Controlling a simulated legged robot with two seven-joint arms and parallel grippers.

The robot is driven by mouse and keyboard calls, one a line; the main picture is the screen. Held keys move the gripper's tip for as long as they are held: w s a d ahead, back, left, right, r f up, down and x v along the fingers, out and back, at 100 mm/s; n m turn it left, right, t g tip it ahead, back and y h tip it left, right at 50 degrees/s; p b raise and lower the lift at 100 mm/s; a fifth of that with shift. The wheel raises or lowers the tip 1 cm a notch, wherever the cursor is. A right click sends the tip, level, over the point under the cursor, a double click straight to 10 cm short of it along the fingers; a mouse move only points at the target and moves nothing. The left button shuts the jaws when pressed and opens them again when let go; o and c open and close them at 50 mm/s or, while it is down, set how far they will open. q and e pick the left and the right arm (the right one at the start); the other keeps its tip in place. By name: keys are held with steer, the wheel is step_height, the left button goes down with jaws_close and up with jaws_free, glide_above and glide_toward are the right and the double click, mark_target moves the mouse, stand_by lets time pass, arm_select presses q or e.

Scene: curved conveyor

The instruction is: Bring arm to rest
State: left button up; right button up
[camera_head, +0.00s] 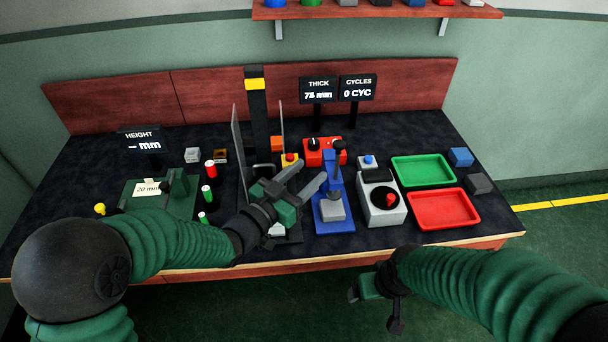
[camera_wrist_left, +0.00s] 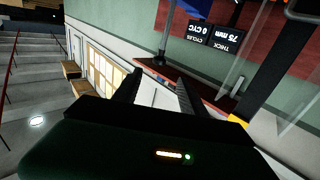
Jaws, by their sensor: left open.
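My left gripper (camera_head: 298,178) reaches over the middle of the table in the head view, in front of the black press column with the yellow band. Its two fingers are spread and nothing shows between them. In the left wrist view its fingers (camera_wrist_left: 160,92) also stand apart and empty. My right gripper (camera_head: 378,298) hangs low in front of the table's front edge, over the green floor. It is small and dark there, and its finger gap is not clear.
The dark table (camera_head: 95,190) holds a blue fixture (camera_head: 322,216), a grey box with a red knob (camera_head: 382,207), a green tray (camera_head: 452,158) and a red tray (camera_head: 412,210). A clear panel (camera_head: 239,150) stands beside the press column (camera_head: 257,110). Several small coloured parts stand around.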

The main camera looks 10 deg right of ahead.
arm_select(q)
steer(key=s+a+f+n+g+y+p, duration=0.1)
steer(key=a+f+n+y+p, duration=0.15)
steer(key=a+y, duration=0.4)
steer(key=s+a+f+n+g+y+p, duration=0.1)
steer(key=s+a+f+n+y+p, duration=0.15)
steer(key=a, duration=0.65)
steer(key=s+a+f+n+g+y, duration=0.2)
steer(key=s+a+g, duration=0.2)
steer(key=s, duration=0.5)
steer(key=s+a+f+n+g+y+p, duration=0.1)
steer(key=s+a+f+n+g+y, duration=0.1)
steer(key=s+a+g, duration=0.2)
steer(key=s+a, duration=0.3)
steer(key=s, duration=0.3)
steer(key=shift+f, duration=0.4)
